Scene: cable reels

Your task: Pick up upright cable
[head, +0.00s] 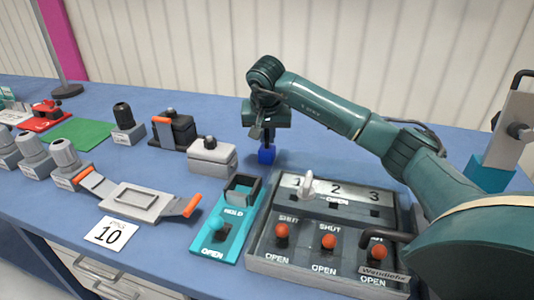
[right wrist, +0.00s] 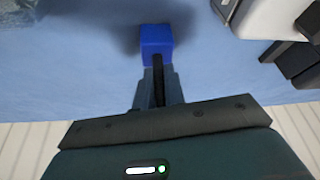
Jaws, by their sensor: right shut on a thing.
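In the right wrist view a thin dark upright piece, seemingly the cable (right wrist: 158,72), stands between my right gripper's fingers (right wrist: 158,88). Its far end meets a bright blue block (right wrist: 156,40). In the head view my right gripper (head: 267,137) points down over the same blue block (head: 266,156), behind the control panel. The gripper is shut on the dark cable, which the fingers mostly hide in the head view. I cannot tell whether the block touches the table. My left gripper is out of view.
A grey numbered panel (head: 258,258) with red-knobbed levers and a teal HOLD/OPEN switch plate (head: 233,243) stand in front. A grey box (head: 212,158) is left of the block. Several clamps and knobs fill the left side. The blue table (head: 330,150) is clear behind the panel.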

